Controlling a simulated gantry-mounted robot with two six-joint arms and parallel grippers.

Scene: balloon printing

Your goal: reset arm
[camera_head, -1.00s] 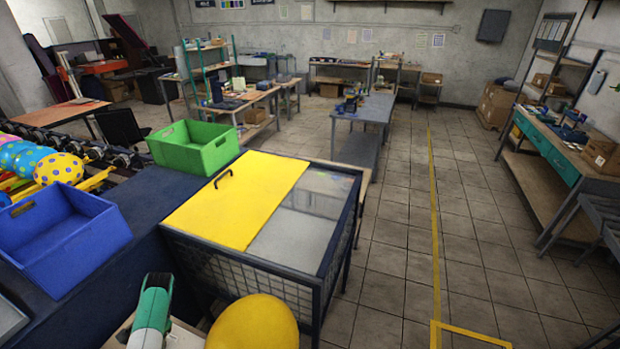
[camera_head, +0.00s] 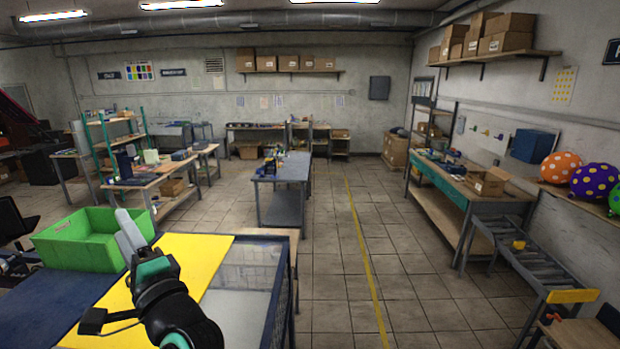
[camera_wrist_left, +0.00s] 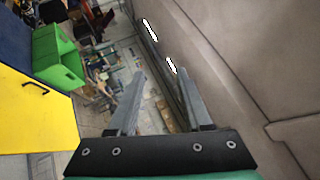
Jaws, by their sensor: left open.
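My left gripper (camera_head: 128,232) is raised over the yellow-topped table at the lower left of the head view. Its two grey fingers (camera_wrist_left: 160,95) stand apart in the left wrist view, with nothing between them. My right gripper is in neither current view.
A green bin (camera_head: 75,240) stands just left of my left gripper; it also shows in the left wrist view (camera_wrist_left: 58,55). The yellow panel (camera_head: 205,262) lies below the arm. A grey roller conveyor (camera_head: 515,255) and balloons (camera_head: 560,168) are at the right.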

